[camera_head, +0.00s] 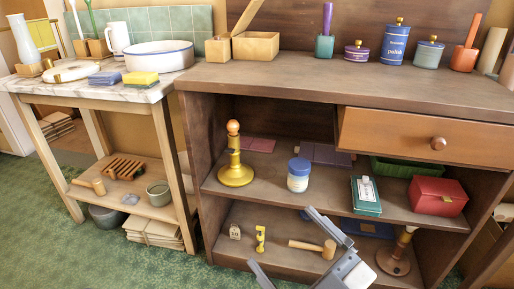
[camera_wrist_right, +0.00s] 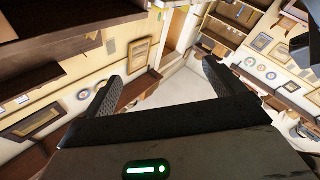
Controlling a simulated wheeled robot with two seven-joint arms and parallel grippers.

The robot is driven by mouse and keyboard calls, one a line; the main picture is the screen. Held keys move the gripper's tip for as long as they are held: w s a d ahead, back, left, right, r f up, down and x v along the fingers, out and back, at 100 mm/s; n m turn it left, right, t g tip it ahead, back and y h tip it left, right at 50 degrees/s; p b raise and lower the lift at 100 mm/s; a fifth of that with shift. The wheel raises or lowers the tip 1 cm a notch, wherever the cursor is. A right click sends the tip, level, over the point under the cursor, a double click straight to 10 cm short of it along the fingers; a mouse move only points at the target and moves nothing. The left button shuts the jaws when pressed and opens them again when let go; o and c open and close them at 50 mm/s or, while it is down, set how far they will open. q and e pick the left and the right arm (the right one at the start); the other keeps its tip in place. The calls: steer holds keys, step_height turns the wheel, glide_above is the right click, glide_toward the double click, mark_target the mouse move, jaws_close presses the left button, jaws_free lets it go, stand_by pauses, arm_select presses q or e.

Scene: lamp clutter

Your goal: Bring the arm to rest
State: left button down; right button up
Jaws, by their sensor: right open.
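My right gripper (camera_head: 283,240) is at the bottom of the head view, in front of the cabinet's lower shelf. Its two fingers are spread apart with nothing between them. In the right wrist view its open fingers (camera_wrist_right: 160,72) frame only pale floor and wall far off. A yellow lamp base (camera_head: 235,172) with an orange ball on top stands upright on the cabinet's middle shelf, apart from the gripper. A brown and cream lamp base (camera_head: 395,259) stands low at the right, partly hidden. My left gripper is in neither view.
The wooden cabinet (camera_head: 330,90) has an orange-fronted drawer (camera_head: 400,135) jutting out. A jar (camera_head: 298,175), green box (camera_head: 366,196) and red box (camera_head: 437,195) stand on its middle shelf. A mallet (camera_head: 314,247) lies below, behind the gripper. Green carpet (camera_head: 130,262) is clear at the left.

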step_height(320, 180, down, 10)
steer(key=s+d+m+g+h+b, duration=0.25)
steer(key=m+h, duration=0.25)
steer(key=m, duration=0.6)
arm_select(q)
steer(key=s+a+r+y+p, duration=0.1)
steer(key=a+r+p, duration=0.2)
steer(key=p, duration=1)
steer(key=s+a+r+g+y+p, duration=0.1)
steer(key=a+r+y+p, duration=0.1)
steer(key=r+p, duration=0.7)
steer(key=p, duration=0.5)
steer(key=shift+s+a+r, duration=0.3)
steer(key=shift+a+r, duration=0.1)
arm_select(e)
steer(key=s+d+r+g+h, duration=0.2)
steer(key=d+r, duration=0.4)
steer(key=r, duration=0.5)
steer(key=g+h, duration=0.1)
steer(key=h, duration=0.1)
steer(key=shift+s+r+h, duration=0.15)
steer(key=shift+s+h, duration=0.15)
steer(key=shift+s, duration=0.05)
steer(key=shift+d, duration=0.1)
